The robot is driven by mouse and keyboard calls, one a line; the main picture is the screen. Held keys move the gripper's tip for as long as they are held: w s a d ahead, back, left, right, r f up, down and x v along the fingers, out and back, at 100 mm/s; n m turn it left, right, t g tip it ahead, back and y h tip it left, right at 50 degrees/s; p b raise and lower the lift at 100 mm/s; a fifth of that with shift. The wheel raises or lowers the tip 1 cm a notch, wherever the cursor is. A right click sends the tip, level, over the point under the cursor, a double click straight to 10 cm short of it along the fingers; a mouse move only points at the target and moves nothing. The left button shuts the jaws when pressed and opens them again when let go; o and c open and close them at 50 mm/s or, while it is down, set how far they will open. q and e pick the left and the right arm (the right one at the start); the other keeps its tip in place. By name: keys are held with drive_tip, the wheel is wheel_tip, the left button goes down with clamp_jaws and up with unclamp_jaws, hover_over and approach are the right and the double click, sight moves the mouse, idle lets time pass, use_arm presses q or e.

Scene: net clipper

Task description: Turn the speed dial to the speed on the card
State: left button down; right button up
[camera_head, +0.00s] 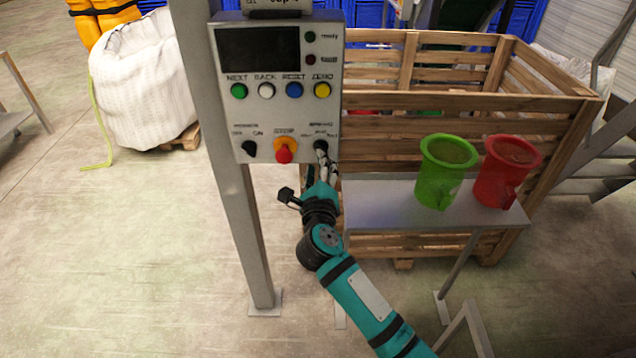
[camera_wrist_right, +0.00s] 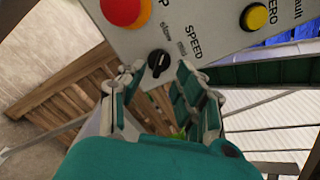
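The speed dial (camera_head: 321,147) is a small black knob at the lower right of the grey control panel (camera_head: 230,120). In the right wrist view the dial (camera_wrist_right: 159,62) sits beside the word SPEED; its exact setting is too small to tell. My right gripper (camera_head: 326,172) is just below the dial in the head view. In the right wrist view its fingers (camera_wrist_right: 160,80) are apart, one to each side of the dial, and I see no grip on it. A card-like label (camera_head: 278,4) tops the panel, cut off and unreadable. My left gripper is out of view.
A red stop button (camera_head: 284,154) on a yellow base and another black knob (camera_head: 250,149) lie left of the dial. Coloured buttons run above. A table (camera_head: 380,205) with green (camera_head: 440,185) and red (camera_head: 500,180) jugs stands right, before a wooden crate (camera_head: 470,103).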

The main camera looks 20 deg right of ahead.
drive_tip(key=v, duration=0.7)
drive_tip(key=shift+w, duration=0.1)
wheel_tip(320, 180, down, 18)
drive_tip(key=s+n+y, duration=0.2)
drive_tip(key=n+y, duration=0.1)
drive_tip(key=n, duration=0.9)
drive_tip(key=s+f+n+g+y, duration=0.1)
drive_tip(key=s+f+n+g, duration=0.1)
drive_tip(key=s+f+n, duration=0.35)
drive_tip(key=s+a+f+n+g+y, duration=0.1)
drive_tip(key=s+f+n+g+y, duration=0.1)
drive_tip(key=f, duration=0.7)
drive_tip(key=s+f+n+g+y, duration=0.1)
drive_tip(key=s+f+n+g, duration=0.2)
drive_tip(key=f, duration=0.4)
drive_tip(key=s+d+f+n+g, duration=0.3)
drive_tip(key=s+f+n, duration=0.2)
drive_tip(key=s+f, duration=0.9)
drive_tip(key=s+d+f+n+g+h, duration=0.1)
drive_tip(key=s+d+f+n+g, duration=0.1)
drive_tip(key=s, duration=0.9)
drive_tip(key=s+d+f+n+g+h, duration=0.1)
drive_tip(key=s+d+f+n+g, duration=0.2)
drive_tip(key=s, duration=0.8)
drive_tip(key=shift+s+d+f+g, duration=0.3)
drive_tip(key=shift+d+f+g, duration=0.2)
drive_tip(key=shift+g, duration=0.2)
